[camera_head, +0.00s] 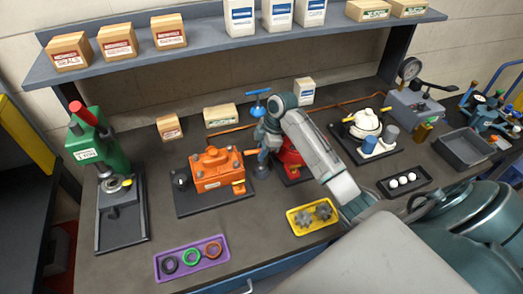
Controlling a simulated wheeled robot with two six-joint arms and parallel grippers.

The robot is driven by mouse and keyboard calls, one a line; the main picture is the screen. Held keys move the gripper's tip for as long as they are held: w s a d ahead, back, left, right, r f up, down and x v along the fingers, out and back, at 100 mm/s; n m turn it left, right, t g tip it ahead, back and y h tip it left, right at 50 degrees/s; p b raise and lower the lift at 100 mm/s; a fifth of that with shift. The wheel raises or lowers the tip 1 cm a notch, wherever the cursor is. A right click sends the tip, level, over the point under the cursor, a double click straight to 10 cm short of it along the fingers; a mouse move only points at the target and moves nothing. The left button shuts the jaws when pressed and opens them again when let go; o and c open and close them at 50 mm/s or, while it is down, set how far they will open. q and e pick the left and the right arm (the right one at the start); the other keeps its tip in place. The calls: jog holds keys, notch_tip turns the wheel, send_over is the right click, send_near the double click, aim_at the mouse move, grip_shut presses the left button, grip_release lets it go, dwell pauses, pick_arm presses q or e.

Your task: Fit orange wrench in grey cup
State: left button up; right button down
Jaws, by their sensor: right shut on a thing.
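My right arm reaches in from the lower right and bends down at the middle of the bench. Its gripper (263,145) is beside the orange motor (212,170) and left of the red motor (288,158). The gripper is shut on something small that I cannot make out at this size. I cannot pick out the orange wrench for certain; a small orange bit (250,152) shows beside the gripper. My left gripper is out of view.
A green press (88,140) stands at the left. A purple tray (180,275) with rings and a yellow tray (296,228) with gears lie along the front. A dark tray (386,190) holds white balls. A grey bin (480,163) is at the right. A shelf with boxes hangs behind.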

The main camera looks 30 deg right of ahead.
jog(key=shift+f, duration=0.55)
jog(key=c, duration=1.3)
grip_release()
jog(key=shift+r+p, duration=0.75)
jog(key=shift+r, duration=2.25)
